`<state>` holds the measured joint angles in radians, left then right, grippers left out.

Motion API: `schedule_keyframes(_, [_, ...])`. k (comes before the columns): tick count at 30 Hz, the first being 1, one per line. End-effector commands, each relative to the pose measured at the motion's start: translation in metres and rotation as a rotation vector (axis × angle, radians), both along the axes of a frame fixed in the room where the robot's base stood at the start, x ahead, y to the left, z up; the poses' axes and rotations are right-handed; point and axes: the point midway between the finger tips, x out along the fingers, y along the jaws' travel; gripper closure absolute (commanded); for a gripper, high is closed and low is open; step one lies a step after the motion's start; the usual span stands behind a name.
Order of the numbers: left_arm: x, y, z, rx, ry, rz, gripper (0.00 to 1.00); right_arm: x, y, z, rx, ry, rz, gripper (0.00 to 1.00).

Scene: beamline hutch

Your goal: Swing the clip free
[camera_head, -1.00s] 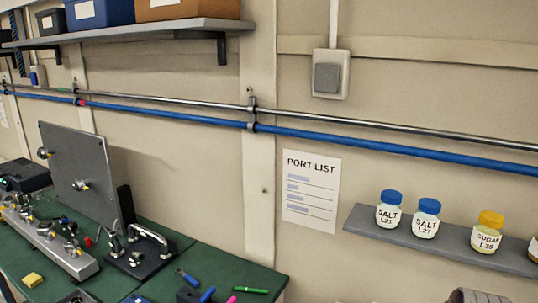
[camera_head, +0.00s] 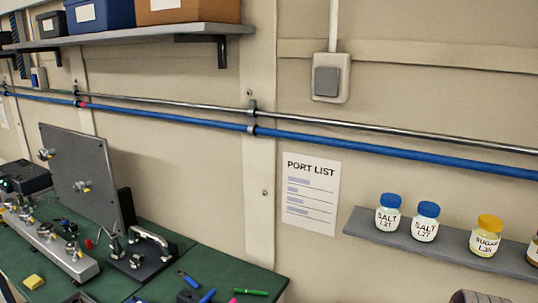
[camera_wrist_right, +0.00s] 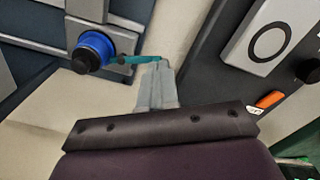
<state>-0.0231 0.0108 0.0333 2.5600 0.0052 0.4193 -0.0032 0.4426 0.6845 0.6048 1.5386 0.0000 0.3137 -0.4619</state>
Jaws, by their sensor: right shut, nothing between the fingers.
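In the right wrist view a thin teal bar (camera_wrist_right: 140,59) runs from beside a round blue knob (camera_wrist_right: 95,49) to the tips of my right gripper (camera_wrist_right: 157,68). It looks like the clip, though I cannot be sure. My right gripper is shut and empty, with its fingertips at or very near the bar's right end. I cannot tell whether they touch. The blue knob sits on a grey and dark fixture at upper left. My left gripper is not in view, and the head view shows neither gripper.
A dark panel with a white plate (camera_wrist_right: 270,35) and an orange part (camera_wrist_right: 269,99) stands close on the right. In the head view a green bench (camera_head: 180,270) holds an upright grey plate (camera_head: 85,175) and tools. A shelf (camera_head: 400,240) carries jars at the right.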

Motion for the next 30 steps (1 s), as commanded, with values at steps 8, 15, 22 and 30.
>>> schedule_keyframes(8, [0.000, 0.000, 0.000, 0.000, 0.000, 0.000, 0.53, 0.000, 0.000, 0.000, 0.000, 0.000, 0.000, 1.00])
schedule_keyframes(15, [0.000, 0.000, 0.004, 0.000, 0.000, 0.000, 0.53, -0.010, 0.000, 0.001, 0.001, 0.002, 0.000, 1.00])
schedule_keyframes(22, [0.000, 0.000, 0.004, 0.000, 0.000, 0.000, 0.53, -0.014, 0.000, 0.000, 0.000, 0.000, 0.001, 1.00])
schedule_keyframes(30, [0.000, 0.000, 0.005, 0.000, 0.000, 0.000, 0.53, -0.015, -0.001, 0.000, 0.000, 0.000, 0.000, 1.00])
